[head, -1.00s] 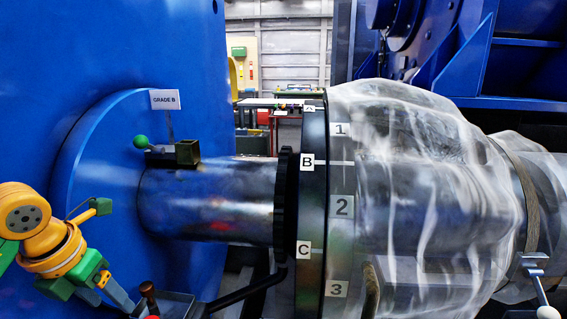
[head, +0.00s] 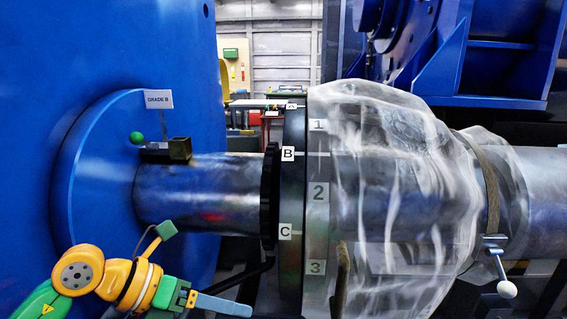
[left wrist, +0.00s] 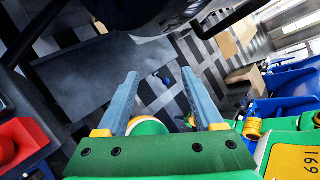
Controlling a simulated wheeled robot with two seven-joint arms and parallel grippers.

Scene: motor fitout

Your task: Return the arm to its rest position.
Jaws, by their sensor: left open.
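My left gripper (head: 222,305) is at the bottom left of the head view, in front of the blue housing and below the steel shaft. Its yellow and green arm comes in from the left. The left wrist view shows its two grey-blue fingers (left wrist: 160,75) spread apart, with nothing between them. The floor shows beyond the fingers. My right gripper is in neither view.
A steel shaft (head: 200,190) runs from the blue housing (head: 100,60) to a dark flange (head: 292,200). Clear film (head: 400,190) wraps the part to its right. A white-knobbed lever (head: 506,289) hangs from a strap. A red object (left wrist: 20,142) is at the wrist view's lower left.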

